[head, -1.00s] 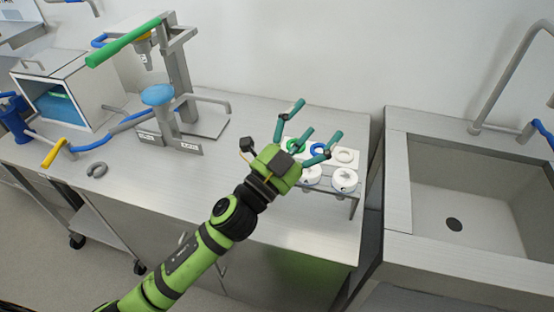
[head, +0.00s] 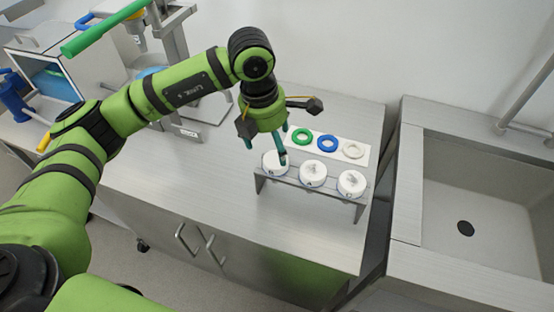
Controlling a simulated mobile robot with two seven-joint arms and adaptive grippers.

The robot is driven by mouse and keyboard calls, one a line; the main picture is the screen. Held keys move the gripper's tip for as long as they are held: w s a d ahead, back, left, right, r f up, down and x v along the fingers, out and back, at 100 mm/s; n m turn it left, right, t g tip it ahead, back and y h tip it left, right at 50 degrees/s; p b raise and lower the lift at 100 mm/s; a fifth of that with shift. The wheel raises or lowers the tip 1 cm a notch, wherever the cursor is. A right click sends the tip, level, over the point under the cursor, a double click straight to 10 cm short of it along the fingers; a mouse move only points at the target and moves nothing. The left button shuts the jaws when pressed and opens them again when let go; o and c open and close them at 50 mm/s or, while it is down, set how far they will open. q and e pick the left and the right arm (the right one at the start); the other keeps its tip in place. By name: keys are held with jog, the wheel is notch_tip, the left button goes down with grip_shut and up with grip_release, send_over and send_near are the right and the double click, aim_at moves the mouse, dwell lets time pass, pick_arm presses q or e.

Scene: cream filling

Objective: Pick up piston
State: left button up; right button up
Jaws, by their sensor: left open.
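Several white round pieces, which look like the pistons, sit in a row in a grey metal rack (head: 310,190) on the steel counter. They are the left piece (head: 271,166), the middle piece (head: 313,174) and the right piece (head: 352,184). My left gripper (head: 268,152) is open and empty, with its teal fingers pointing down. It is over the left end of the rack, and one fingertip overlaps the left piece in the picture. I cannot tell if they touch. My right gripper is not in view.
Behind the rack lies a white strip with a green ring (head: 302,136), a blue ring (head: 327,143) and a pale ring (head: 353,150). A metal press with a green handle (head: 103,28) stands at the left. A sink (head: 475,200) is at the right. The counter left of the rack is clear.

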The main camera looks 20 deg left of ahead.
aim_at(275, 159)
pick_arm(q)
jog(key=shift+f, duration=0.4)
jog(key=f+p, duration=0.2)
jog(key=f, duration=0.2)
jog(key=shift+w+d+f+p, duration=0.15)
jog(key=shift+w+f+p, duration=0.1)
jog(key=shift+w+p, duration=0.15)
jog(key=shift+f, duration=0.35)
jog(key=c, duration=1.4)
